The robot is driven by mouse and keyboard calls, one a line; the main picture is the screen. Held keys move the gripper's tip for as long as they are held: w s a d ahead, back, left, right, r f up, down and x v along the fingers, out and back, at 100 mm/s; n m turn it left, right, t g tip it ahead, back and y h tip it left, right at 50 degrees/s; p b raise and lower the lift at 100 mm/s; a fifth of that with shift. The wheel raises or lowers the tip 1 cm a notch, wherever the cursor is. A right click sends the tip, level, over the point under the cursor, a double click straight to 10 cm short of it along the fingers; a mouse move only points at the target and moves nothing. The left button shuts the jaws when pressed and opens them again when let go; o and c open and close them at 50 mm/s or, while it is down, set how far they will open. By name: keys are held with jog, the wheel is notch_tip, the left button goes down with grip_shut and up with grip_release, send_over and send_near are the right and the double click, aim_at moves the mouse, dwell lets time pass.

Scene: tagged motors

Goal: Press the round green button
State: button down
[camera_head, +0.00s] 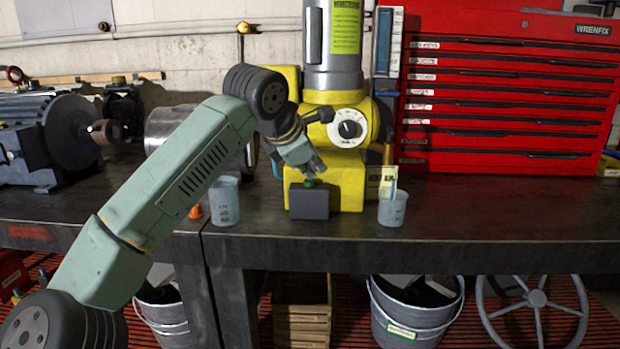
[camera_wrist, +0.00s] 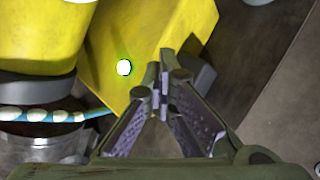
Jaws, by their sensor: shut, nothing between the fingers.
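The round green button (camera_head: 309,183) sits on top of a small dark grey box (camera_head: 309,203), in front of the yellow machine base on the workbench. My gripper (camera_head: 316,172) is shut and empty, pointing down right at the button and partly covering it. I cannot tell whether the tips touch it. In the wrist view, my shut fingertips (camera_wrist: 160,88) hide the button, and part of the dark box (camera_wrist: 200,75) shows behind them. A bright white disc with a green rim (camera_wrist: 124,67) shows on the yellow base beside the fingers.
A yellow machine (camera_head: 345,180) with a grey column stands behind the box. Plastic cups stand left (camera_head: 225,200) and right (camera_head: 392,208) of it. A red tool chest (camera_head: 505,90) is at the back right. The bench front right (camera_head: 500,210) is clear.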

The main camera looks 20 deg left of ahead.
aim_at(313, 181)
jog(key=shift+r+p, duration=0.4)
jog(key=shift+r, duration=0.4)
notch_tip(313, 181, up, 6)
jog(key=p, duration=0.4)
dwell(1.1)
